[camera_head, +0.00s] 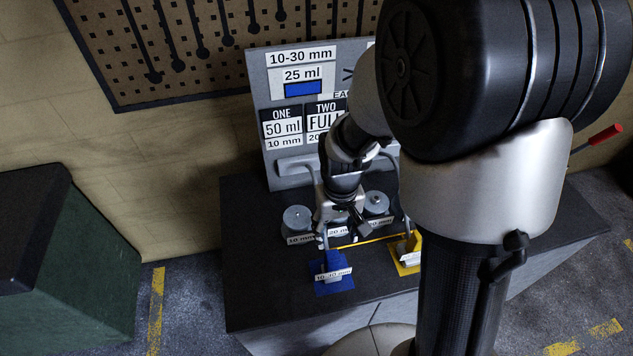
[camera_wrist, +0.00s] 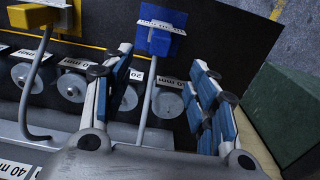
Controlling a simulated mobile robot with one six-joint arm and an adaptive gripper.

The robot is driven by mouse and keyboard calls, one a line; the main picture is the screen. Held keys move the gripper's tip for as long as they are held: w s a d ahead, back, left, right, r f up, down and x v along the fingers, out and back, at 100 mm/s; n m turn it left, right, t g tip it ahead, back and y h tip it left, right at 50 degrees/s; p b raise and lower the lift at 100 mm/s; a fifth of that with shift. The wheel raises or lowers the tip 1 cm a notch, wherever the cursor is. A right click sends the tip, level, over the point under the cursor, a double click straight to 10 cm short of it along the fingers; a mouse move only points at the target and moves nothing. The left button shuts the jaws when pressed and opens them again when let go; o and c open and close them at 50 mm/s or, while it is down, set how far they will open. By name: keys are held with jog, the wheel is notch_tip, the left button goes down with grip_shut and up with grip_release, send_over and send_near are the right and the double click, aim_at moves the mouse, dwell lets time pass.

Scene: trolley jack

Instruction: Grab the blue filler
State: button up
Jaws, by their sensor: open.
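The blue filler (camera_head: 333,284) is at the front of the dark bench top and has a white label on its blue body. In the wrist view its blue body (camera_wrist: 160,42) is at the top middle, just beyond the fingertips, and a thin grey stem runs down from it between my fingers. My gripper (camera_head: 340,222) is just behind the blue filler in the head view. In the wrist view my gripper (camera_wrist: 161,62) is open, with one blue-padded finger on each side of the stem. I cannot tell whether either finger touches it.
A yellow filler (camera_head: 407,265) is right of the blue one; it also shows in the wrist view (camera_wrist: 35,17). Labelled grey cylinders (camera_head: 297,218) stand behind. A grey sign board (camera_head: 258,100) rises at the back. A dark green box (camera_head: 70,260) is at left.

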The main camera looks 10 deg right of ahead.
aim_at(333, 256)
notch_tip(333, 256, down, 12)
jog(key=b, duration=0.3)
jog(key=shift+w+a, duration=0.1)
jog(key=shift+w+f+b, duration=0.2)
jog(key=shift+f+b, duration=1.1)
jog(key=shift+f, duration=1.7)
jog(key=shift+c, duration=0.2)
jog(key=shift+r, duration=0.1)
grip_shut()
